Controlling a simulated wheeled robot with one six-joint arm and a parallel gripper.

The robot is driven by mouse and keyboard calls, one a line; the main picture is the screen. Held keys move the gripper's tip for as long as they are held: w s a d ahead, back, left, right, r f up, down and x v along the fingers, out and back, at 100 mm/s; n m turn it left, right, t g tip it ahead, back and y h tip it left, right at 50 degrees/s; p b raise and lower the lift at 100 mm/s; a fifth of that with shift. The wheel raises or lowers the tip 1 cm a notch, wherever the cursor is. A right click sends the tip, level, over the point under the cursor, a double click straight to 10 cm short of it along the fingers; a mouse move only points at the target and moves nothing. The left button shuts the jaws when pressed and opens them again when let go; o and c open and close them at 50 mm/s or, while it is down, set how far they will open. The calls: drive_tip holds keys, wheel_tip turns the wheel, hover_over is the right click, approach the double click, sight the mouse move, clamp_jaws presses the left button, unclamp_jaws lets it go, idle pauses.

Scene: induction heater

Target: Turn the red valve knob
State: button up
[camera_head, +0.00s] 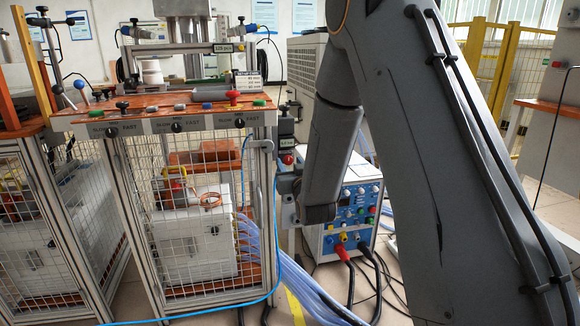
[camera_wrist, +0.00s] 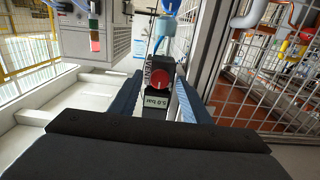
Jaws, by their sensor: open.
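The red valve knob (camera_wrist: 161,80) is a round red disc in the middle of the wrist view, on a dark valve body with a white "VENT" label on its left and a "6.0 bar" plate (camera_wrist: 156,102) below it. My gripper (camera_wrist: 160,85) is open, with one dark blue finger on each side of the knob. Whether either finger touches it I cannot tell. In the head view the knob (camera_head: 288,159) shows small beside the cage's right post, just left of my arm. My fingers are not clear in that view.
A wire-mesh cage bench (camera_head: 200,122) with an orange top stands left of the knob, its mesh close on the right in the wrist view. A white-and-blue power unit (camera_head: 352,212) with thick cables stands behind my arm. Blue hoses (camera_head: 318,300) run along the floor.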

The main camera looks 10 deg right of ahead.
drive_tip(key=c, duration=1)
drive_tip(key=shift+c, duration=0.2)
drive_tip(key=shift+m, duration=0.4)
drive_tip(key=m+p, duration=0.1)
drive_tip(key=m, duration=0.2)
drive_tip(key=shift+m, duration=0.4)
drive_tip(key=m+p, duration=0.1)
drive_tip(key=m, duration=0.3)
drive_tip(key=shift+p, duration=0.4)
drive_tip(key=m+p, duration=0.1)
drive_tip(key=m, duration=0.4)
drive_tip(key=m+p, duration=0.1)
drive_tip(key=m, duration=0.3)
drive_tip(key=shift+m, duration=0.3)
